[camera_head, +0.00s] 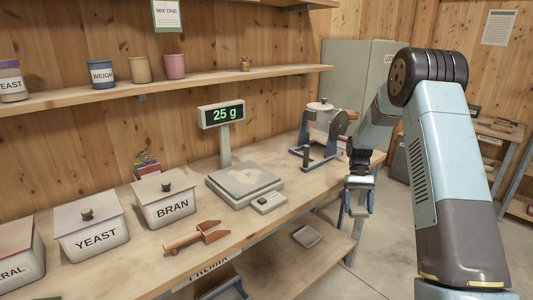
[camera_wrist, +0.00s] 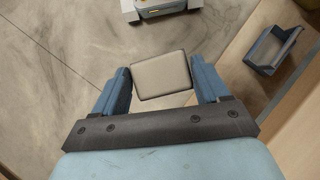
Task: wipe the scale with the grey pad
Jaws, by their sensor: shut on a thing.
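The scale (camera_head: 262,193) stands on the bench in the head view, with a flat plate that shows greyish smudges on top. Its display (camera_head: 222,115) on a post reads 25 g. My gripper (camera_head: 356,212) hangs at the right, beyond the bench's front edge and apart from the scale. In the wrist view my gripper (camera_wrist: 160,85) is shut on the grey pad (camera_wrist: 160,75), a flat rounded rectangle between the two blue fingers. The pad is hard to make out at the gripper in the head view.
YEAST (camera_head: 93,233) and BRAN (camera_head: 166,206) bins stand left of the scale. An orange-brown scoop (camera_head: 196,238) lies in front. A hand-cranked machine (camera_head: 320,135) stands at the right. A flat grey item (camera_head: 307,236) lies on the lower shelf (camera_head: 285,268).

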